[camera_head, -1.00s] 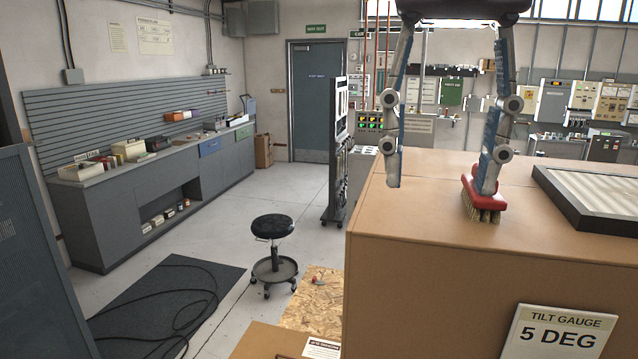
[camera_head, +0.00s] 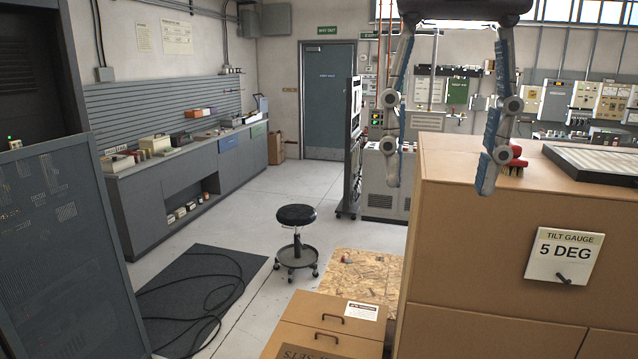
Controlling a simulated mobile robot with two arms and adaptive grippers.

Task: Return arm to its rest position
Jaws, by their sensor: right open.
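My right gripper (camera_head: 440,185) hangs down from the top of the head view, at upper right. Its two jointed fingers are wide apart with nothing between them. The left finger is over the floor and cabinets behind, and the right finger overlaps the left part of the large tan box (camera_head: 480,230) in the picture. A red-backed brush (camera_head: 516,160) is on the box top, partly hidden behind the right finger. I cannot tell whether the finger touches the box or brush. My left gripper is not in view.
A framed panel (camera_head: 590,162) lies on the box top. A tilt gauge sign (camera_head: 563,256) is on the box front. A lower drawer box (camera_head: 330,325) stands in front. A black stool (camera_head: 297,240), dark mat (camera_head: 200,300) and bench (camera_head: 180,190) are left.

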